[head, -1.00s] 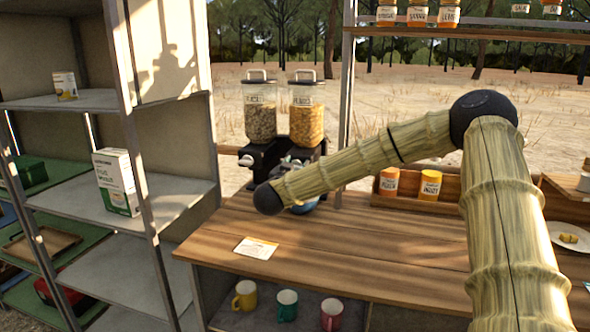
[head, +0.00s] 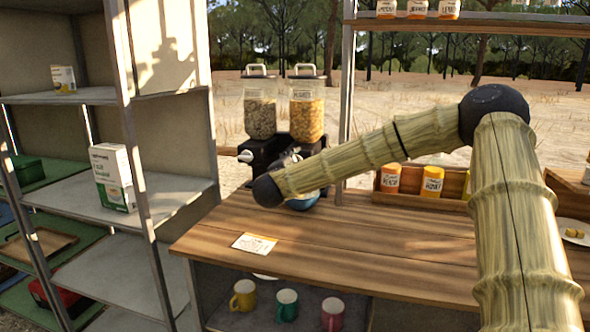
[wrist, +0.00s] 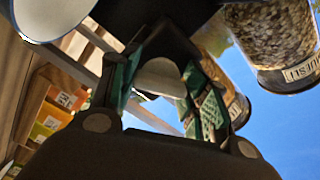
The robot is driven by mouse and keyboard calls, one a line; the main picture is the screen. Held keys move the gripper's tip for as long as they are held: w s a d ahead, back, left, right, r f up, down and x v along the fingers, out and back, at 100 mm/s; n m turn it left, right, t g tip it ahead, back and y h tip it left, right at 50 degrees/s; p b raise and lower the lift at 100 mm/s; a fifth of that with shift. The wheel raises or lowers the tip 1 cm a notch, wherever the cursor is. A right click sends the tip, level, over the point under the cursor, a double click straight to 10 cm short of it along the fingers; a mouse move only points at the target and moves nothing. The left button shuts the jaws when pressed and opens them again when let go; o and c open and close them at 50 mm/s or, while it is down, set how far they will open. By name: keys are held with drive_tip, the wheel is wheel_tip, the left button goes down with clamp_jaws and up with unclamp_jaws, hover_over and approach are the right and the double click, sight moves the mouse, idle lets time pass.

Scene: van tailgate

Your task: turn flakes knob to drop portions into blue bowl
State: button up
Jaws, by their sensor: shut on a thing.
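The flakes dispenser (head: 306,112), a clear jar of orange flakes on a black stand, is the right one of two at the back of the counter. The blue bowl (head: 303,202) stands below it, partly hidden by my arm, so its contents do not show. In the wrist view, my gripper (wrist: 160,92) has its green-padded fingers closed around the pale flakes knob (wrist: 160,75). In the head view my forearm and wrist hide most of that knob and of the gripper. A pale round shape with a blue edge, seemingly the bowl, shows top left in the wrist view.
The muesli dispenser (head: 260,108) stands close on the left, its white knob (head: 245,156) free. A white card (head: 254,243) lies on the counter (head: 370,245). A wooden box with orange-labelled jars (head: 432,182) is at right. Metal shelving (head: 170,200) rises at left.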

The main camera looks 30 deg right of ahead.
drive_tip(key=m+b, duration=0.1)
drive_tip(key=m, duration=0.1)
drive_tip(key=m+b, duration=0.2)
drive_tip(key=shift+f+m, duration=0.2)
drive_tip(key=shift+m, duration=0.2)
drive_tip(key=shift+b, duration=0.35)
drive_tip(key=o, duration=1)
drive_tip(key=shift+s+r+m, duration=0.1)
drive_tip(key=shift+m, duration=0.2)
drive_tip(key=v, duration=1.2)
